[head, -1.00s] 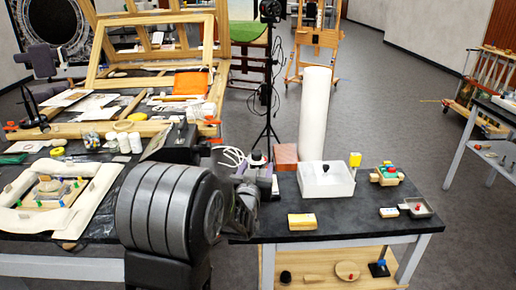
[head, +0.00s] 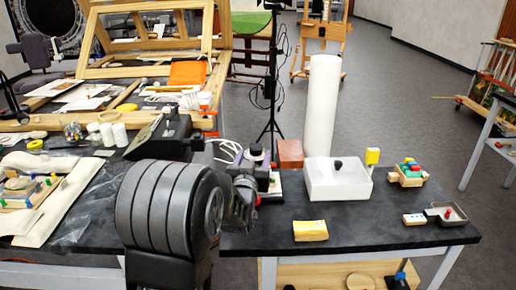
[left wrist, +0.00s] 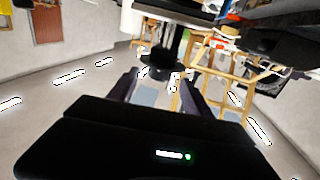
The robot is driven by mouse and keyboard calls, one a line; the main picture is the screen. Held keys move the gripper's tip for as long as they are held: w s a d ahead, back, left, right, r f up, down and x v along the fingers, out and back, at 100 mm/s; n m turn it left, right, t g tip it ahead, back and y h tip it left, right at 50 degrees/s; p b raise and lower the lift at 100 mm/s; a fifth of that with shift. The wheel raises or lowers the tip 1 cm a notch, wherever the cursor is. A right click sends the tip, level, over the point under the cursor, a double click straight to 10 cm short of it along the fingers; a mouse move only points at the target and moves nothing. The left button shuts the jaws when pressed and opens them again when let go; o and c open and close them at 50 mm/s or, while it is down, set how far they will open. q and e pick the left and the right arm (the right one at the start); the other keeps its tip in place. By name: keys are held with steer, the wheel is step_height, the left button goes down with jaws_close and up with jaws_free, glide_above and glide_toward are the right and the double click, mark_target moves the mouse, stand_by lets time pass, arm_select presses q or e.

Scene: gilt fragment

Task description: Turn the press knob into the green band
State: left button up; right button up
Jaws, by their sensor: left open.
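The press knob (head: 256,150) is a small dark round cap above a pale part at the left end of the near table. My left gripper (head: 251,168) is at the press, with dark purplish parts close around it. In the left wrist view a dark round piece, likely the knob (left wrist: 160,73), shows between the spread fingertips of my left gripper (left wrist: 158,88). The gripper is open; I cannot tell whether either finger touches the knob. My own arm hides the press's lower part. The green band cannot be made out. My right gripper is not in view.
A terracotta block (head: 290,153) and a tall white roll (head: 322,105) stand behind the press. The black tabletop's front middle (head: 365,232) is clear.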

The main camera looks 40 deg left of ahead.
mark_target(257, 145)
arm_select(q)
steer(key=shift+r, duration=0.1)
steer(key=x, duration=0.7)
steer(key=shift+w+a+b, duration=0.15)
steer(key=shift+w+b, duration=0.15)
steer(key=shift+c, duration=0.5)
jaws_close()
